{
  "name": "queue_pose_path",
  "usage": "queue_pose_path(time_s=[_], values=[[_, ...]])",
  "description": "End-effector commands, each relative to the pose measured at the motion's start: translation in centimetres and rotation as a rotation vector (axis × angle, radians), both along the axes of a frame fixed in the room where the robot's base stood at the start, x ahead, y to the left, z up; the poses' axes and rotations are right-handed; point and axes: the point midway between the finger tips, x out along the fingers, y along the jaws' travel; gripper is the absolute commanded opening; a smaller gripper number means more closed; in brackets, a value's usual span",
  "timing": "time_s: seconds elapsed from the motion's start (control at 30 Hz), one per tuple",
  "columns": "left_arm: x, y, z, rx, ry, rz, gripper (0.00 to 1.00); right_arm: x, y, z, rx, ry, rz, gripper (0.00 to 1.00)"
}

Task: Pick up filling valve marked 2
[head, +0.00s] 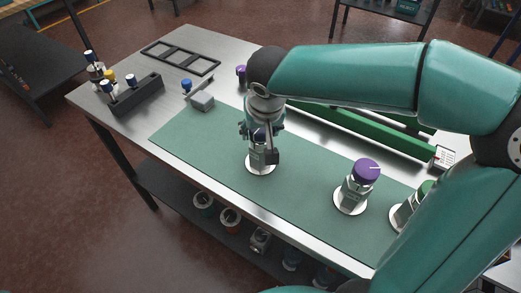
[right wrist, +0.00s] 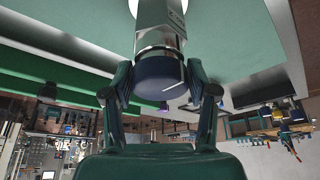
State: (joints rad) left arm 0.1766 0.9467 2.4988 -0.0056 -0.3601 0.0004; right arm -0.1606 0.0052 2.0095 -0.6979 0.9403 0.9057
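A filling valve with a dark blue cap and pale grey body (head: 257,158) stands upright on a white disc on the green mat. My right gripper (head: 263,127) is over its top from above. In the right wrist view my gripper's fingers (right wrist: 161,85) are on both sides of the blue cap (right wrist: 158,75), very close to it; I cannot tell whether they press on it. A valve with a purple cap (head: 366,170) stands to the right. A valve with a green cap (head: 424,190) is partly behind my arm. My left gripper is not in view.
The green mat (head: 205,135) lies on a steel table. A dark rack (head: 137,95) with blue- and yellow-topped items, a black frame (head: 181,57) and a grey block with a blue knob (head: 201,102) are at left. A green rail (head: 365,128) runs behind. Jars stand on the lower shelf.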

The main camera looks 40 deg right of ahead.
Motion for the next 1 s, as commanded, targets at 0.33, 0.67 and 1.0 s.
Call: queue_pose_path(time_s=[0.33, 0.67, 1.0], values=[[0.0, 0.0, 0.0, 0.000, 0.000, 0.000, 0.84, 0.0, 0.0, 0.0, 0.000, 0.000, 0.000, 0.00], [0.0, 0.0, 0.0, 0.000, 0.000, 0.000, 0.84, 0.1, 0.0, 0.2, 0.000, -0.005, 0.000, 0.00], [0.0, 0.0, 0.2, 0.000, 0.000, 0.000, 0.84, 0.2, 0.0, 2.3, 0.001, -0.008, 0.000, 0.00]])
